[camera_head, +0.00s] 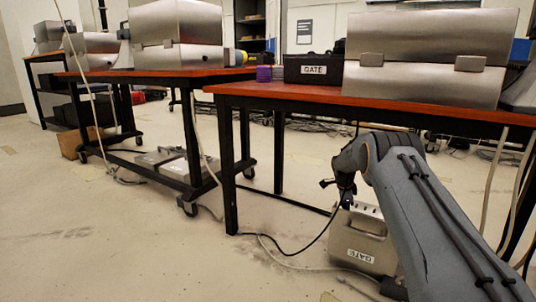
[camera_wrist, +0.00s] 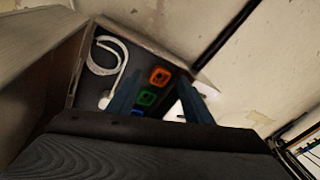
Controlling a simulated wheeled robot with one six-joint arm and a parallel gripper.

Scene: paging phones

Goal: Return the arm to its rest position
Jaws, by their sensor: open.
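My grey arm reaches in from the lower right of the head view. My gripper (camera_head: 344,188) points down beside the table leg, just above a metal case (camera_head: 362,238) labelled GATE on the floor. In the wrist view my gripper (camera_wrist: 158,92) is open, with its two dark blue fingers apart. Between and beyond them is a dark panel (camera_wrist: 130,66) with an orange square (camera_wrist: 159,76), a green square (camera_wrist: 146,98) and a blue one partly hidden. A white curled cord (camera_wrist: 110,62) lies at the panel's left. I see nothing held between the fingers.
A red-topped table (camera_head: 300,94) stands close behind the arm, bearing a black GATE box (camera_head: 313,69) and a large metal case (camera_head: 430,50). A second table (camera_head: 150,74) stands to the left. Cables (camera_head: 285,254) run over the floor. The floor at front left is clear.

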